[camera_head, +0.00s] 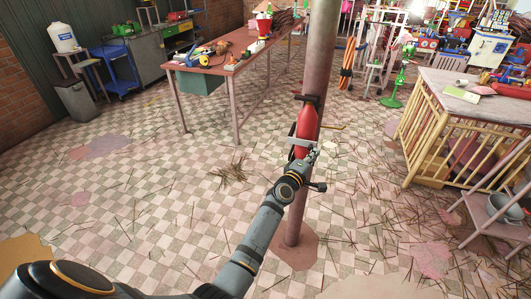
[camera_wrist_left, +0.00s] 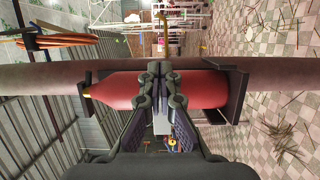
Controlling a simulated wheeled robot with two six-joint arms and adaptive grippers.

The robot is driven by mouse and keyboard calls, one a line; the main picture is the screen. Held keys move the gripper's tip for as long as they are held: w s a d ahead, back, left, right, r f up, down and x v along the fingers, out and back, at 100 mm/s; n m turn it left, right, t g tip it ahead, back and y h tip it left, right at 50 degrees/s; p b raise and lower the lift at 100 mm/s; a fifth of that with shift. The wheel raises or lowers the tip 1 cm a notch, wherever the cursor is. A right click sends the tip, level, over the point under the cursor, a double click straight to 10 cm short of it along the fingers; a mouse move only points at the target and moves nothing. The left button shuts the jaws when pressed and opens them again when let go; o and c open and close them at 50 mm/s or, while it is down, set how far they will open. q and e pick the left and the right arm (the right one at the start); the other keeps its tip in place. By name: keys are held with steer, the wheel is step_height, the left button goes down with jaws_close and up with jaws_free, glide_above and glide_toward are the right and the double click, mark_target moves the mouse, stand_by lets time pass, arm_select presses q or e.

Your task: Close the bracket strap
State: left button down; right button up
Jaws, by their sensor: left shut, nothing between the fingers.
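A red extinguisher-like cylinder (camera_head: 306,122) stands upright against the pole in the head view. It lies sideways across the left wrist view (camera_wrist_left: 112,88). Dark bracket pieces sit at its ends, one by the pole in the head view (camera_head: 306,98) and one at the right in the wrist view (camera_wrist_left: 238,92). A pale grey band, which looks like the strap (camera_head: 300,141), crosses low on the cylinder's front; a grey plate (camera_wrist_left: 161,122) shows behind my fingertips. My left gripper (camera_head: 311,153) is shut and empty in front of the cylinder; contact is unclear. My right gripper is out of view.
The brown pole (camera_head: 293,210) rises from the tiled floor. A red-topped table (camera_head: 215,68) stands behind to the left, a bamboo-sided counter (camera_head: 440,130) to the right, and a rack with pots (camera_head: 490,225) at the right edge. Sticks litter the floor; open tiles lie left.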

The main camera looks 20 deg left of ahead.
arm_select(q)
steer(key=s+a, duration=0.2)
steer(key=s, duration=0.9)
steer(key=shift+s, duration=0.3)
steer(key=shift+a, duration=0.1)
steer(key=s+a+f+m+g+y, duration=0.1)
steer(key=s+f+m+g, duration=0.3)
steer(key=f, duration=0.9)
steer(key=s+a+f+m+g, duration=0.15)
steer(key=s+f, duration=0.45)
steer(key=f, duration=0.6)
steer(key=s+a+f+m+g+y, duration=0.1)
steer(key=s+a+f+m+g, duration=0.15)
steer(key=s+f, duration=0.7)
steer(key=s+a+f+m+g, duration=0.2)
steer(key=s+f, duration=0.4)
steer(key=s, duration=0.4)
steer(key=s+a+f+m+g+y, duration=0.1)
steer(key=s+a+f+m+g, duration=0.2)
steer(key=s+f, duration=0.4)
steer(key=s+a+f+m+g+y, duration=0.1)
steer(key=s+a+f+m+g, duration=0.2)
steer(key=s+f, duration=0.4)
steer(key=s, duration=0.6)
steer(key=shift+a+f, duration=0.2)
steer(key=shift+a, duration=0.15)
